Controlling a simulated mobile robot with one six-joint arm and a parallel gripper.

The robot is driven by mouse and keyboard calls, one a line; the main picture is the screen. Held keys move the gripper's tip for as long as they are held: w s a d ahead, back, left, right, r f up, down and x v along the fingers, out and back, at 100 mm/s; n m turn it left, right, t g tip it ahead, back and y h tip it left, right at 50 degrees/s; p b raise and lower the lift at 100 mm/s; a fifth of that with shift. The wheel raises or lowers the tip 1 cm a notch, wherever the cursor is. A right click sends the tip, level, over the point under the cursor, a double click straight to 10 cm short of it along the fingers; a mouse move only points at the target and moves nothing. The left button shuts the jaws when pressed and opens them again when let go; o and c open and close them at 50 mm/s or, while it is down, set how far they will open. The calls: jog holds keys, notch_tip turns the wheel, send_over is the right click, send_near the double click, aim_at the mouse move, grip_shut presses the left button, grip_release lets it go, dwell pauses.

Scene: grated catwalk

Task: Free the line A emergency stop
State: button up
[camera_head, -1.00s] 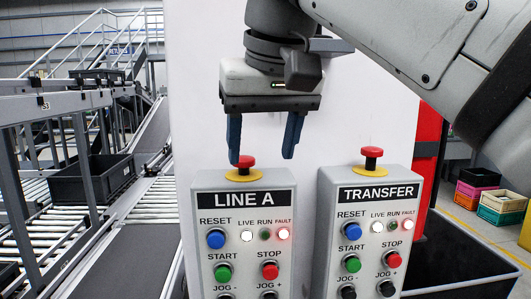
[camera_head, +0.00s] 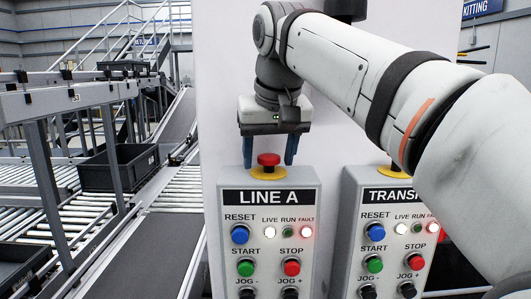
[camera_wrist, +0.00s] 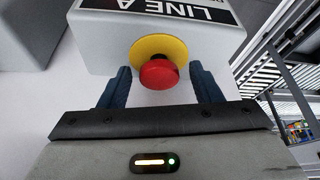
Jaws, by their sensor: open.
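The line A emergency stop (camera_head: 268,160) is a red mushroom button on a yellow collar, on top of the grey LINE A box (camera_head: 268,183). My gripper (camera_head: 270,163) is open, pointing down, with one blue finger on each side of the red button. In the wrist view the emergency stop (camera_wrist: 159,73) sits between the two fingers (camera_wrist: 158,87), with a gap on either side. The LINE A box has its LIVE lamp (camera_head: 270,232) white and its FAULT lamp (camera_head: 306,232) glowing reddish. The blue RESET button (camera_head: 240,234) is below the label.
A TRANSFER box (camera_head: 378,220) stands to the right, its emergency stop partly hidden behind my arm. A white panel (camera_head: 215,100) rises behind both boxes. Roller conveyors with a dark tote (camera_head: 118,168) lie to the left.

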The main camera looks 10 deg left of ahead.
jog(key=shift+c, duration=0.6)
jog(key=c, duration=0.9)
jog(key=shift+r+p, duration=0.95)
jog(key=shift+p, duration=0.2)
jog(key=shift+o, duration=0.2)
jog(key=o, duration=0.9)
jog(key=shift+c, duration=0.2)
jog(key=shift+o, duration=0.6)
jog(key=shift+f, duration=0.1)
